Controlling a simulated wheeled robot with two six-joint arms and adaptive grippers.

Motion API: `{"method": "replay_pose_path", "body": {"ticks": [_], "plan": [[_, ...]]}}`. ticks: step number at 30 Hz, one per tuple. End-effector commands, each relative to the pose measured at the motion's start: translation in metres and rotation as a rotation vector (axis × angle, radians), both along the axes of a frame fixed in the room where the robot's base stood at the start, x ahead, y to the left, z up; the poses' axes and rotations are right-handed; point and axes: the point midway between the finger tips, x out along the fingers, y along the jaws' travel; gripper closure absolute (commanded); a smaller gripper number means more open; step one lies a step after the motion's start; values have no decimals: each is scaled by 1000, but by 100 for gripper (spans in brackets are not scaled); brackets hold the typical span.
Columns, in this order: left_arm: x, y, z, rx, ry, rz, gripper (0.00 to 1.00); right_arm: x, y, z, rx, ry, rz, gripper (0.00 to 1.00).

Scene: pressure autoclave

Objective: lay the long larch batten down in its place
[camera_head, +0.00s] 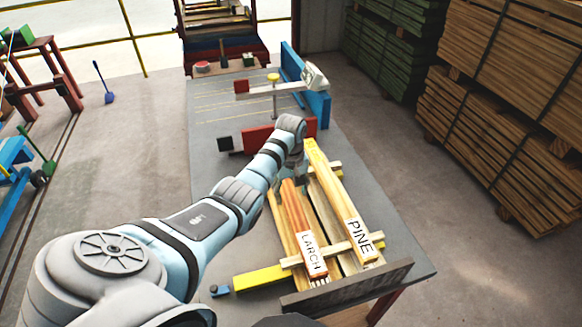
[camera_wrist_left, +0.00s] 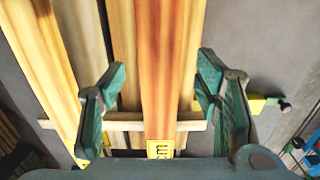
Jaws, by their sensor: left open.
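The larch batten (camera_head: 295,216) is reddish, with a white LARCH label at its near end. It lies lengthwise on the cross strips, left of the yellow PINE batten (camera_head: 342,205). My left gripper (camera_head: 298,172) is at the larch's far end in the head view. In the left wrist view its two green fingers (camera_wrist_left: 163,70) are open, one on each side of the reddish larch (camera_wrist_left: 173,60). A yellow tag (camera_wrist_left: 160,149) shows near the bottom there. My right gripper is not in view.
Other boards lie between the larch and the pine on the near cross strip (camera_head: 292,262). A dark bar (camera_head: 345,288) edges the table's near end. A red block (camera_head: 258,133) and a blue fence (camera_head: 318,100) stand behind.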

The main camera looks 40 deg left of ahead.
Motion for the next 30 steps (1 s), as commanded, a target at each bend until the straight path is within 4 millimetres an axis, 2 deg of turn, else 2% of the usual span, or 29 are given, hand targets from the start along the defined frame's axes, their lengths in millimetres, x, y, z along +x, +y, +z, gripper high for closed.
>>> {"method": "replay_pose_path", "body": {"ticks": [1,6,9,12,30], "plan": [[1,1,18,2,-4,0,43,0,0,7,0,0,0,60],[1,0,67,1,-6,0,43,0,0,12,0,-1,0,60],[1,0,90,0,-4,0,43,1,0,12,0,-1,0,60],[1,0,104,0,-2,1,43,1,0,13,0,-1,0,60],[0,0,108,-1,0,1,43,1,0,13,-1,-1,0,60]]}}
